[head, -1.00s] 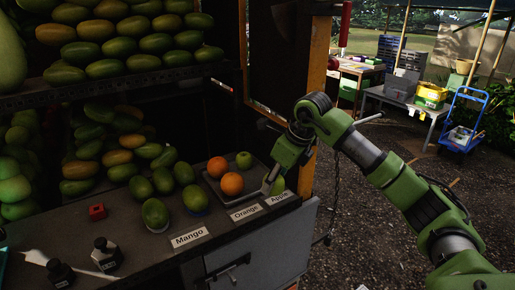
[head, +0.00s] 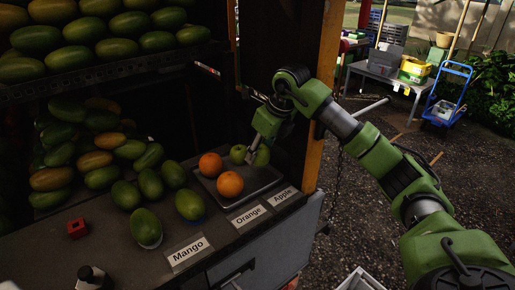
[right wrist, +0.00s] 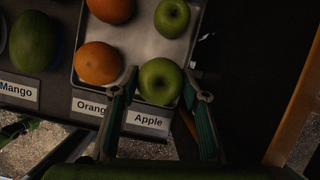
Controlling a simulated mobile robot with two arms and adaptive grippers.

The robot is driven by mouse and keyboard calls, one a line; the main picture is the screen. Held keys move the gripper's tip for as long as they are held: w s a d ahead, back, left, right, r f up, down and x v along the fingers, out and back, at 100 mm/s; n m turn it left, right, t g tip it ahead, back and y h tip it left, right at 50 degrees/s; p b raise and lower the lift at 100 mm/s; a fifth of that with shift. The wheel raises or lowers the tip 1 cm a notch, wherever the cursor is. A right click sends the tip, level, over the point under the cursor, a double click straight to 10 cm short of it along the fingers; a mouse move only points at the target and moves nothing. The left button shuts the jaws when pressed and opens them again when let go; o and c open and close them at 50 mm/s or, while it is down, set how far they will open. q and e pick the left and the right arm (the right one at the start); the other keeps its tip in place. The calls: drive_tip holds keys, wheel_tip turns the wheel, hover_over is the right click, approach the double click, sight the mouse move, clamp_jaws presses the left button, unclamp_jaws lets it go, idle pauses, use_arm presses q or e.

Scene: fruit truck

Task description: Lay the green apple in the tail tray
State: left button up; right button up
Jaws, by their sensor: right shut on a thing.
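My right gripper (head: 256,156) is shut on a green apple (head: 263,157). In the right wrist view the apple (right wrist: 160,82) sits between the two fingertips, over the near right corner of the grey tray (right wrist: 142,42). I cannot tell whether it touches the tray. The tray (head: 264,181) also holds an orange at the back (head: 211,165), an orange at the front (head: 230,184) and a second green apple (head: 238,154), close beside the held one. My left gripper is not in view.
Labels for Mango (head: 188,251), Orange (head: 248,215) and Apple (head: 283,196) lie along the counter's front edge. Several mangoes lie left of the tray, with a red cube (head: 77,229) further left. A wooden post (head: 326,100) stands right of the counter.

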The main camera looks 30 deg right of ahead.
sight(260, 162)
drive_tip(key=shift+s+f+b, duration=0.25)
drive_tip(key=shift+f+b, duration=0.5)
drive_tip(key=shift+f, duration=0.15)
wheel_tip(260, 162, down, 2)
drive_tip(key=shift+w+f+b, duration=0.1)
drive_tip(key=shift+w+b, duration=0.05)
drive_tip(key=shift+b, duration=0.55)
drive_tip(key=shift+f, duration=0.2)
drive_tip(key=shift+f+b, duration=0.85)
drive_tip(key=shift+f, duration=0.1)
idle(0.5)
drive_tip(key=o, duration=1.3)
